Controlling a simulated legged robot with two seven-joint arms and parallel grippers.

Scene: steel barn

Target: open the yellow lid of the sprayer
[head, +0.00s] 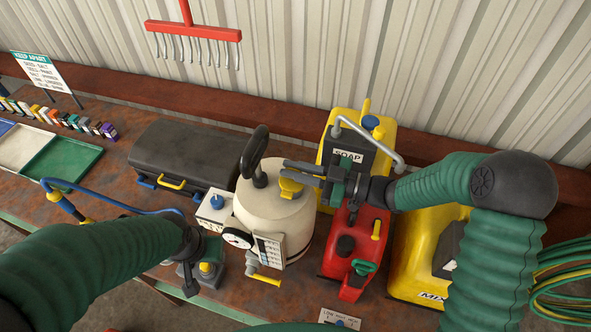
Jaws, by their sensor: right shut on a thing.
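The sprayer (262,222) is a cream tank with a black handle on top and a round gauge on its front. It stands upright on the bench in the middle of the head view. Its yellow lid (291,188) is on the top, right of the handle. My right gripper (296,176) comes in from the right and is shut on the yellow lid; its fingers hide part of it. My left gripper (190,280) is low, left of the sprayer, pointing down near a small grey item with a yellow knob (207,268). Its fingers are too unclear to judge.
A red can (352,245) and a yellow soap jug (380,135) stand close right of the sprayer. A yellow mix container (420,250) is further right. A black case (185,155) lies behind left. A blue hose (110,200) crosses near my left arm.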

